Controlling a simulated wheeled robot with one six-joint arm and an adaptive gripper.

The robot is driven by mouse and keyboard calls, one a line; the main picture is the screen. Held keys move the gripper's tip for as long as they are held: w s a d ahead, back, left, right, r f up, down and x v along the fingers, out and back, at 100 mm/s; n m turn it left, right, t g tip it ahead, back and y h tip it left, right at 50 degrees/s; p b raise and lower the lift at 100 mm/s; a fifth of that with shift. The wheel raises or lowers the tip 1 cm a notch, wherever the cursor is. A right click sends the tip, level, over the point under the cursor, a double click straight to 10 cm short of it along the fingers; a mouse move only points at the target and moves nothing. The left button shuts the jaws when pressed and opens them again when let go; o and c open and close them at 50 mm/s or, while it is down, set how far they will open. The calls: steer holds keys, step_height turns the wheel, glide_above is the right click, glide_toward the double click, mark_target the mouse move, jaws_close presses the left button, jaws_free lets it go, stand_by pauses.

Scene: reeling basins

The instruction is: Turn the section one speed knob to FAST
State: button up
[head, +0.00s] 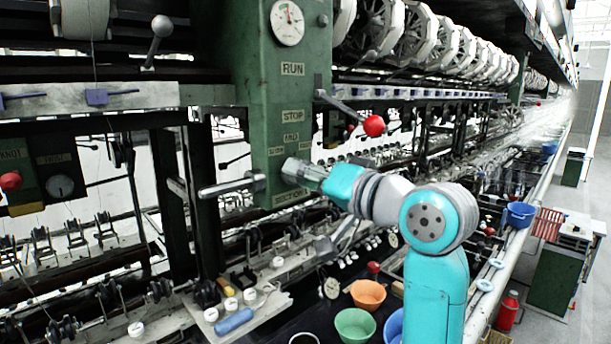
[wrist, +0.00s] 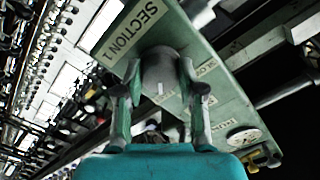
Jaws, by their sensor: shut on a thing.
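The speed knob (wrist: 158,70) is a round grey knob on a green panel, beside a SECTION 1 label (wrist: 124,25). A short white mark shows on its face. My gripper (wrist: 159,84) has one finger on each side of the knob and is shut on it. Small labels (wrist: 206,68) sit near the knob, but I cannot read which is FAST or which one the mark points to. In the head view my gripper (head: 302,172) reaches the lower part of the green column (head: 257,60) and hides the knob.
A lever with a red ball (head: 373,126) juts out just above my arm. A grey bar (head: 230,187) sticks out left of my gripper. A gauge (head: 288,23) sits higher on the column. Orange (head: 368,294) and green (head: 355,325) bowls stand below.

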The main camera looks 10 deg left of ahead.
steer(key=shift+m, duration=0.5)
steer(key=o, duration=1.1)
steer(key=shift+w+a, duration=0.1)
steer(key=shift+a, duration=0.05)
steer(key=shift+o, duration=0.2)
steer(key=v, duration=1.2)
